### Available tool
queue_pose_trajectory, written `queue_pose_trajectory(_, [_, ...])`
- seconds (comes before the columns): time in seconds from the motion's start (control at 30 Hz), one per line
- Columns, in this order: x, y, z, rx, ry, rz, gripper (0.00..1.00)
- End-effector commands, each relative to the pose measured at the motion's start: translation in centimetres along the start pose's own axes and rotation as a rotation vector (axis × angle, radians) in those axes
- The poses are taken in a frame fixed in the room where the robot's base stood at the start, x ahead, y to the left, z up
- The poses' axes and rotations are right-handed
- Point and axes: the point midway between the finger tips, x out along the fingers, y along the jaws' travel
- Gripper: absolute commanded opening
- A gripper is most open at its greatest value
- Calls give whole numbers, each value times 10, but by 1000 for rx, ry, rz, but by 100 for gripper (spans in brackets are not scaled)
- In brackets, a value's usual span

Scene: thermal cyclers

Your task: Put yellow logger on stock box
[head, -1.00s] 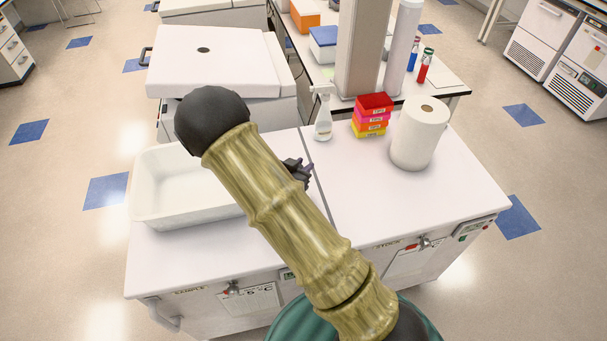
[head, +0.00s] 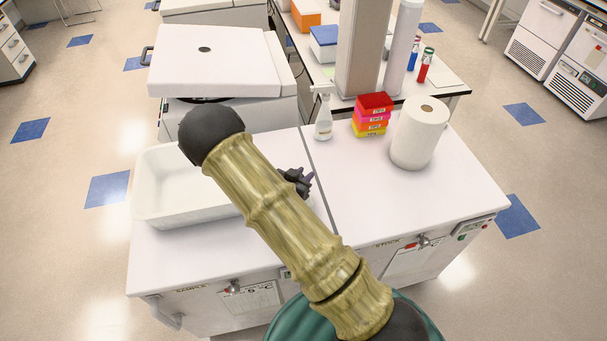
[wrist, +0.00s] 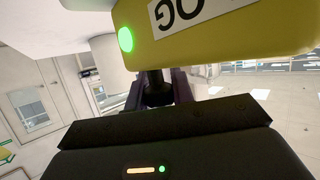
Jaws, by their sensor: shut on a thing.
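The yellow logger (wrist: 215,35) fills the top of the wrist view, with part of a white label and a round green light on its face. My gripper (wrist: 165,90) is shut on it. In the head view my gripper (head: 302,182) is partly hidden behind my arm, above the worktop near the seam between its two halves; the logger cannot be made out there. The stock box (head: 430,190) is the right white unit, marked STOCK on its front edge, with a flat white top.
A spray bottle (head: 323,115), stacked coloured boxes (head: 371,115) and a paper roll (head: 419,135) stand along the back of the stock box. Its middle and front top are clear. A white tray (head: 165,205) sits on the left unit, marked SAMPLE. A grey column (head: 362,50) rises behind.

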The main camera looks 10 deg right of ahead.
Motion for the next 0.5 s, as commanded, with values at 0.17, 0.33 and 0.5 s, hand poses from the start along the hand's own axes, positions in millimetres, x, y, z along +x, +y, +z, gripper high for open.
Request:
queue_pose_trajectory(0.17, [0,0,1,0,0,0,45])
queue_pose_trajectory(0.33, [0,0,1,0,0,0,45])
queue_pose_trajectory(0.5, [-1,0,-2,0,0,0,45])
